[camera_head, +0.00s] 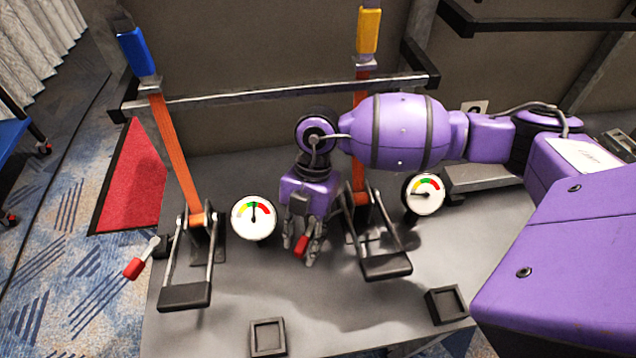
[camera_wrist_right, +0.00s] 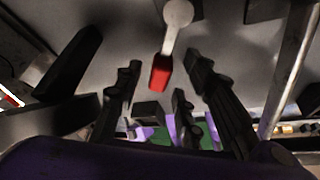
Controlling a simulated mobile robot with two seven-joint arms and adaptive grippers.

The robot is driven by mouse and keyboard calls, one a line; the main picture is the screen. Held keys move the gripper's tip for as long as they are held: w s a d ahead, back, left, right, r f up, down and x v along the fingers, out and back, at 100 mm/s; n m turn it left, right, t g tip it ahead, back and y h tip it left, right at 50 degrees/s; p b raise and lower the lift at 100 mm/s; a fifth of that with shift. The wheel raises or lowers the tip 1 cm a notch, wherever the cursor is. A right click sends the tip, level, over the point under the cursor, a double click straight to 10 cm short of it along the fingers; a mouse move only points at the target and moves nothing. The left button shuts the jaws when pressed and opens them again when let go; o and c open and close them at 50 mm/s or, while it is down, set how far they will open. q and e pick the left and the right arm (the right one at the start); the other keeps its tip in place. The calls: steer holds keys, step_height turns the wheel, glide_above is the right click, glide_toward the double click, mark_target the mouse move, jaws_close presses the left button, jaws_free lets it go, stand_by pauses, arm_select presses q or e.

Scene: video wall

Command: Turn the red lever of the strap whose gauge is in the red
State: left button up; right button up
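The left strap (camera_head: 176,150) is orange with a blue top; its red lever (camera_head: 134,267) sticks out at the lower left. Its gauge (camera_head: 253,217) has the needle pointing up at the green. The right strap (camera_head: 361,180) is orange with a yellow top. Its gauge (camera_head: 425,194) has a needle that seems to point left, away from the red, but it is small. My right gripper (camera_head: 301,246) points down around the right strap's red lever (camera_head: 299,247). In the right wrist view the lever's red tip (camera_wrist_right: 160,73) lies between the open fingers, with gaps on both sides. My left gripper is out of view.
Both ratchets stand on a grey platform (camera_head: 220,325). Two black square blocks (camera_head: 267,338) (camera_head: 447,304) sit near its front. A metal rail (camera_head: 270,92) runs behind the straps. A red mat (camera_head: 133,180) lies on the patterned carpet at left.

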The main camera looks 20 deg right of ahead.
steer(key=shift+w+r, duration=0.1)
jaws_close()
